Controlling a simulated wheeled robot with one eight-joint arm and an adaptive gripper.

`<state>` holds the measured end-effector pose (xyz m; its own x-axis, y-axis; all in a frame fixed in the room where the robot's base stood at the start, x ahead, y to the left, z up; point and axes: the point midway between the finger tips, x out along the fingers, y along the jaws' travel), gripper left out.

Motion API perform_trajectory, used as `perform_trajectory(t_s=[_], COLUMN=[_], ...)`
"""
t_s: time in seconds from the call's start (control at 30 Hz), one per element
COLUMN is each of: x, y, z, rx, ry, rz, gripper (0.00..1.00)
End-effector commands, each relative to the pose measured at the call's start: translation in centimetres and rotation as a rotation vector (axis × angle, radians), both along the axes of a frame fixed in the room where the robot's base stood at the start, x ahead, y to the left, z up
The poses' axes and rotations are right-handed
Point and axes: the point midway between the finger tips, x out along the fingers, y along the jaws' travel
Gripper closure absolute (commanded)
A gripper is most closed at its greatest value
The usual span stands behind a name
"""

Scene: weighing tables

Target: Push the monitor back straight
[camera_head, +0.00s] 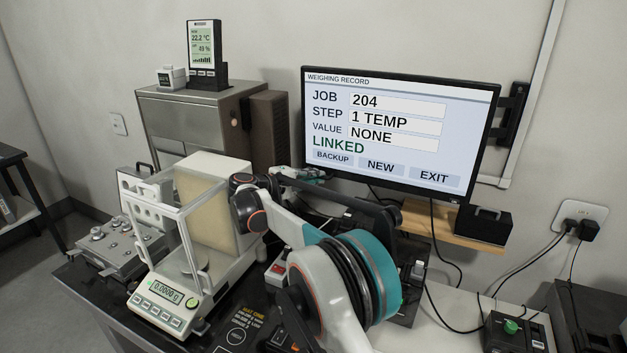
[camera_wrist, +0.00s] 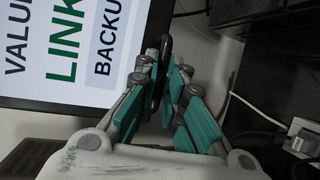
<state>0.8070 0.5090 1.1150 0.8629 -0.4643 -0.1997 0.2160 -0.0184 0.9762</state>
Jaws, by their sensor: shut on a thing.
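The monitor (camera_head: 470,140) hangs on a black wall bracket (camera_head: 513,115) at its right side. Its screen shows a weighing record, and it looks turned at an angle to the wall. In the wrist view the monitor (camera_wrist: 75,50) fills the upper left, its text running upward. My gripper (camera_head: 318,175) is at the monitor's lower left edge; in the wrist view its teal-padded fingers (camera_wrist: 167,75) are close together, shut on a dark rounded handle (camera_wrist: 166,45) beside the lower edge. How the handle joins the monitor is hidden.
A balance with a glass shield (camera_head: 180,235) stands left of my arm. A steel cabinet (camera_head: 190,125) carries a temperature display (camera_head: 204,50). A wooden shelf (camera_head: 425,225) with a black box (camera_head: 484,226) is below the monitor.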

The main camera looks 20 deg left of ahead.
Motion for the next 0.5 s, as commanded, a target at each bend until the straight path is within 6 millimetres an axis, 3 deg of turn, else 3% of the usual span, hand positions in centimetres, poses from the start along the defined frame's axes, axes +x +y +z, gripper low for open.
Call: perform_trajectory(t_s=[0.4, 0.43, 0.5], x=[0.59, 0.59, 0.58], y=[0.26, 0.26, 0.23], z=[0.48, 0.49, 0.49], rx=[-0.003, -0.004, -0.003], ry=[-0.008, -0.009, -0.008], rz=[0.004, 0.004, 0.004], gripper=[1.00, 0.84, 0.70])
